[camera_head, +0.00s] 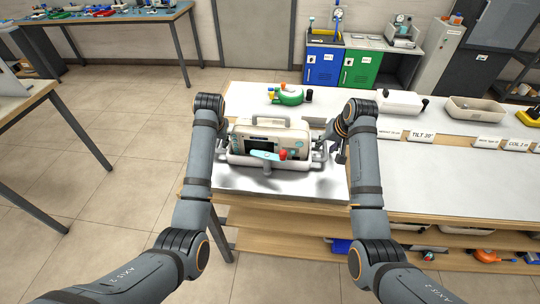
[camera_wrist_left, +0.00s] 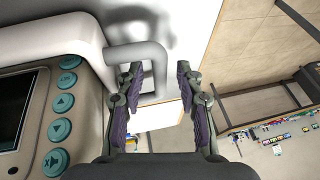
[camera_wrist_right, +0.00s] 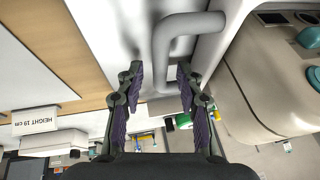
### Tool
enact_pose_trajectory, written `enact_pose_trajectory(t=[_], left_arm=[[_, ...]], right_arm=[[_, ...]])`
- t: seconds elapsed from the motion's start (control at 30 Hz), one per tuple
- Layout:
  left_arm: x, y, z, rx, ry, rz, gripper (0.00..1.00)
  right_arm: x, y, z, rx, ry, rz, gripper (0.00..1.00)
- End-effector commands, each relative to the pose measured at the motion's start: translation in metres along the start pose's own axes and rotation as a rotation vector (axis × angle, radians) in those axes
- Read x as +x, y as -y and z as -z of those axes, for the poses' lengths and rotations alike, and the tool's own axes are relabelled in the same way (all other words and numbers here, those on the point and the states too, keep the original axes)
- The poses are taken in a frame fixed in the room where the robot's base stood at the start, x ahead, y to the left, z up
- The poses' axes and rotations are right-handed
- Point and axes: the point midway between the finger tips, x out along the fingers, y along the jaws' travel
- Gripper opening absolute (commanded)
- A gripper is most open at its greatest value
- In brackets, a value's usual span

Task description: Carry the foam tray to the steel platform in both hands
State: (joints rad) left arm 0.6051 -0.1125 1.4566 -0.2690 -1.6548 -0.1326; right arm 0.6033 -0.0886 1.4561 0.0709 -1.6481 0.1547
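The pale foam tray (camera_head: 238,159) carries a cream monitor (camera_head: 298,135) with a dark screen and teal parts. It appears to sit on the shiny steel platform (camera_head: 300,186), though its underside is hidden. A grey tube handle stands out from each side of the tray. My left gripper (camera_wrist_left: 160,90) is open, its fingers apart on both sides of the left handle (camera_wrist_left: 159,65). My right gripper (camera_wrist_right: 160,88) is open in the same way around the right handle (camera_wrist_right: 160,45). Both fingertip pairs are mostly hidden by the arms in the head view.
A green tool (camera_head: 290,96) lies behind the tray. A white box (camera_head: 400,101), a beige bin (camera_head: 474,108) and small sign cards (camera_head: 421,136) stand to the right. The bench's front right surface (camera_head: 450,185) is clear. Another table (camera_head: 30,98) stands at left.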

Motion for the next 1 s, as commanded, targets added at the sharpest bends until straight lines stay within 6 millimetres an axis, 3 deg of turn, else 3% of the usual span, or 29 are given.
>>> enact_pose_trajectory(t=[0.17, 0.5, 0.63, 0.83, 1.0], left_arm=[[-0.026, 0.0, 0.001, -0.002, -0.005, -0.001, 0.36], [-0.102, 0.0, 0.001, -0.001, -0.004, -0.001, 0.36], [-0.116, 0.0, 0.0, 0.0, -0.003, -0.001, 0.36], [-0.12, 0.0, 0.0, -0.001, 0.0, 0.0, 0.36], [-0.119, 0.0, 0.0, 0.0, -0.001, 0.0, 0.36]], right_arm=[[0.0, 0.0, 0.0, 0.0, 0.0, 0.0, 0.36], [0.0, 0.0, 0.0, 0.0, 0.0, 0.0, 0.36], [0.0, 0.0, 0.0, 0.0, 0.0, 0.0, 0.36], [-0.001, 0.0, 0.0, 0.0, -0.001, 0.0, 0.36], [-0.024, 0.0, 0.001, 0.0, -0.004, 0.001, 0.36]])
